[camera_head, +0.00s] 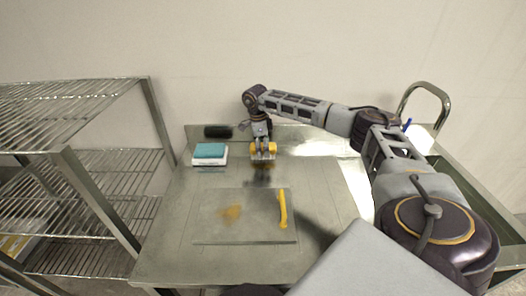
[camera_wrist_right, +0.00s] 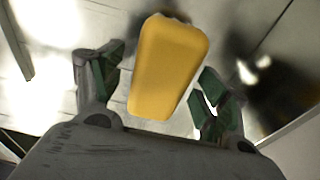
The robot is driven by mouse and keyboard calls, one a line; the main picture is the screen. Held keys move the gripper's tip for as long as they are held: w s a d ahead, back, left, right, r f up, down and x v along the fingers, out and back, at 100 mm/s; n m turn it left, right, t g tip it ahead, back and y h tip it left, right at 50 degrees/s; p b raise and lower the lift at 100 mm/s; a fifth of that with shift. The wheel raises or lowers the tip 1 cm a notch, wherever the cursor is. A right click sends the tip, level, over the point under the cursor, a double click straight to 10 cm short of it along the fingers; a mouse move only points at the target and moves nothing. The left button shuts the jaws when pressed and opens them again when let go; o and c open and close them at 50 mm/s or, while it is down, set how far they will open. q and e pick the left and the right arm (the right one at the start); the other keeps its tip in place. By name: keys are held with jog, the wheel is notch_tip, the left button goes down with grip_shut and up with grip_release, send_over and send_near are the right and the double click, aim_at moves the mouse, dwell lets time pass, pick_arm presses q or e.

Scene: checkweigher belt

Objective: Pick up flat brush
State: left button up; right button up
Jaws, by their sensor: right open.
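A yellow block-like piece (camera_wrist_right: 168,65), which looks like the flat brush, lies between the fingers of my right gripper (camera_wrist_right: 160,62). A thin dark fringe shows at its far end; I cannot tell if this is bristle. Both fingers stand apart from its sides, with gaps. In the head view my right gripper (camera_head: 262,156) points down at the back of the metal table, and yellow parts (camera_head: 272,147) show at its fingers. The gripper covers much of the piece there. My left gripper is not in view.
A clear plate (camera_head: 215,234) with an orange-brown smear and a yellow strip (camera_head: 283,210) lies on the metal table (camera_head: 165,262). A teal-topped white block (camera_head: 210,151) and a dark cylinder (camera_head: 218,131) are at back left. A wire shelf (camera_head: 70,95) stands left.

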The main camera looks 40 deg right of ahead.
dwell(0.4)
jog(key=c, duration=1.2)
jog(key=shift+o, duration=0.2)
jog(key=shift+r, duration=0.15)
jog(key=shift+r, duration=4.9)
jog(key=o, duration=0.4)
jog(key=shift+c, duration=1.1)
